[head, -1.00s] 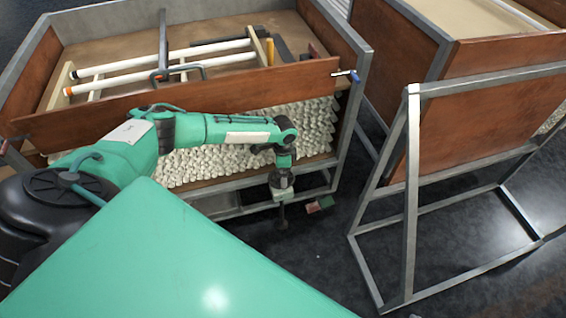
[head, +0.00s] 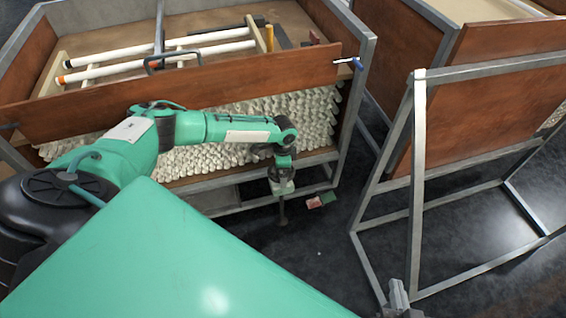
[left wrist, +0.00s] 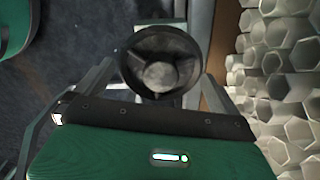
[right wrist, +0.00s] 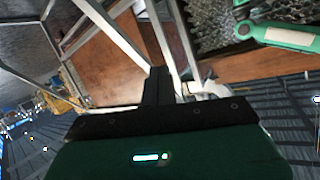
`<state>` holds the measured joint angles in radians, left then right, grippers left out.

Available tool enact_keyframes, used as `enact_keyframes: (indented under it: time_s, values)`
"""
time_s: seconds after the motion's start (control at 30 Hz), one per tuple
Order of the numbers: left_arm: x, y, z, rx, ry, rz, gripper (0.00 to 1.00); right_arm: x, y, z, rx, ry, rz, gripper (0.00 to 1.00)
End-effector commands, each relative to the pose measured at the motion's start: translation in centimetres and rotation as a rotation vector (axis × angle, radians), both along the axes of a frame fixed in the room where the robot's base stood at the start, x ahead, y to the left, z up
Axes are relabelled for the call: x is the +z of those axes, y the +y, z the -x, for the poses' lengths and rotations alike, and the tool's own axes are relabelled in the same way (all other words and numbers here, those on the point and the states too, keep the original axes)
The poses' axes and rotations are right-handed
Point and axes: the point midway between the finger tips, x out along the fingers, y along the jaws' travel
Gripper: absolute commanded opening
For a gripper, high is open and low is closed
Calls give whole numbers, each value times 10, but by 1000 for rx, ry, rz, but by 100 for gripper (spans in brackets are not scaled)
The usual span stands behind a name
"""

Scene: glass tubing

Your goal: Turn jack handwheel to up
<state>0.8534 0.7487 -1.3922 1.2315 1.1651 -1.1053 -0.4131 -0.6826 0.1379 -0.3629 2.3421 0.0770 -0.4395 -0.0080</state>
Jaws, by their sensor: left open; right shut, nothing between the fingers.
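The jack handwheel (left wrist: 160,62) is a round dark wheel with a paler hub in the left wrist view. It shows between the two spread fingers of my left gripper (left wrist: 155,85), which is open. I cannot tell whether the fingers touch the rim. In the head view my left gripper (head: 282,200) hangs low in front of the tube cart, and I cannot make out the wheel there. My right gripper (head: 398,297) shows at the bottom edge of the head view. In the right wrist view its fingers (right wrist: 158,85) are together and empty.
White tubes (head: 240,125) are stacked in the cart behind a brown wooden board (head: 200,88). A metal frame (head: 417,180) with wooden panels stands at the right. Dark floor is open between cart and frame.

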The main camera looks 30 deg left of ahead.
Motion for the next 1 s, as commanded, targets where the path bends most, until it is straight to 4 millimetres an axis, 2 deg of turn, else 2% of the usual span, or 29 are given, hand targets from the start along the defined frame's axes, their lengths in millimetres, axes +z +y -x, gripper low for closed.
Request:
enact_keyframes:
  time_s: [0.33, 0.5, 0.77, 1.0]
  values:
    - [-1, 0, 0, 0, 0, 0, 100, 1, 1, 0, 0, -11, -6, 0]
    - [-1, 0, 0, 0, 0, 0, 67, 1, 1, 0, 0, -10, -6, 0]
    - [0, 0, 0, 12, -1, 1, 66, 1, -1, 0, 1, 5, 3, 0]
    - [1, 0, 0, 79, 1, 2, 66, 0, -16, 0, -5, 107, 73, 0]
